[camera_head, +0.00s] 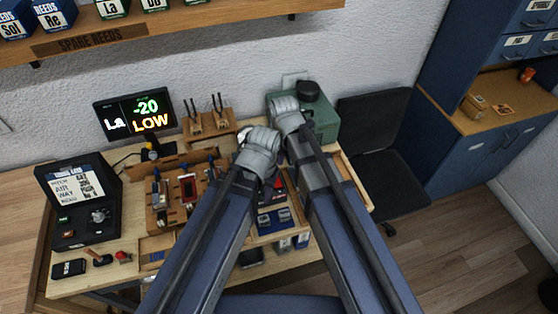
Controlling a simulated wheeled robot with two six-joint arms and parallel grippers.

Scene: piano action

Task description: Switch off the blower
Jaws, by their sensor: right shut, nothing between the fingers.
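The blower is most likely the green box (323,122) with a round black cap at the back right of the workbench; I cannot make out a switch on it. My right gripper (287,114) is at the far end of the right arm, at the left side of this box in the picture. It is shut and empty; whether it touches the box I cannot tell. My left arm ends in a grey wrist (260,150) over the middle of the bench, lower and to the left. The left fingers are hidden.
On the bench (125,276) are a lit display (138,115) reading "La -20 LOW", an open black case (82,205) with a card, and wooden tool racks (160,202). A shelf (150,32) overhangs the back. A black chair (375,125) and blue cabinet (480,150) stand right.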

